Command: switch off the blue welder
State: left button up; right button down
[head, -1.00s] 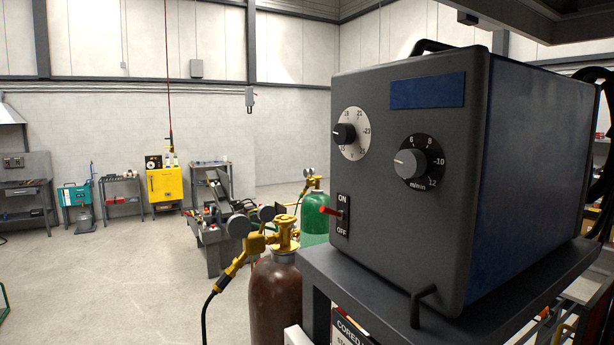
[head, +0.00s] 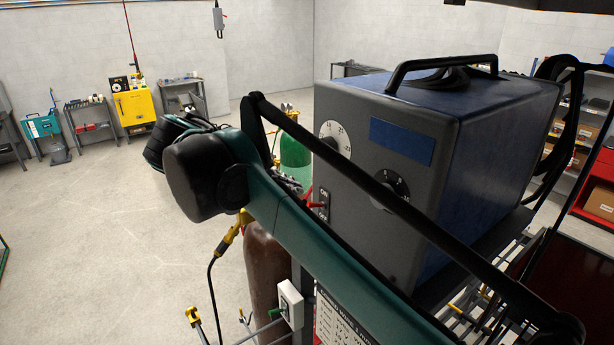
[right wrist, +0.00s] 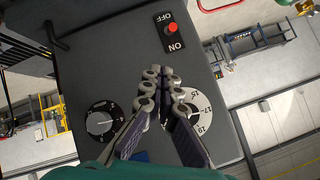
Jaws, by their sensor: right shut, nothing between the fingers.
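The blue welder (head: 440,170) stands on a cart, its dark grey front panel partly behind my right arm. Its ON/OFF switch (head: 322,204) has a red lever and shows just past the arm. In the right wrist view the panel appears upside down, with the red lever (right wrist: 171,29) between OFF and ON; I cannot tell which way it is tipped. My right gripper (right wrist: 165,78) is shut and empty in front of the panel, between the switch and the two dials, apart from the lever in the picture. In the head view it is mostly hidden behind my arm. My left gripper is not in view.
A brown gas cylinder (head: 267,265) and a green cylinder (head: 295,150) stand left of the welder. The white dial (right wrist: 198,108) and black dial (right wrist: 103,120) stick out of the panel. A yellow machine (head: 135,107) is far left. Open floor lies at left.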

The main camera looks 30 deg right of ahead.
jog(key=shift+d+r+m, duration=0.25)
jog(key=shift+r+m, duration=0.15)
jog(key=shift+r, duration=0.45)
jog(key=p+x, duration=0.1)
jog(key=x, duration=0.9)
jog(key=shift+d+p, duration=0.1)
jog(key=shift+p, duration=0.3)
jog(key=w+a+f, duration=0.2)
jog(key=f, duration=0.1)
jog(key=shift+p, duration=0.3)
jog(key=shift+d, duration=0.15)
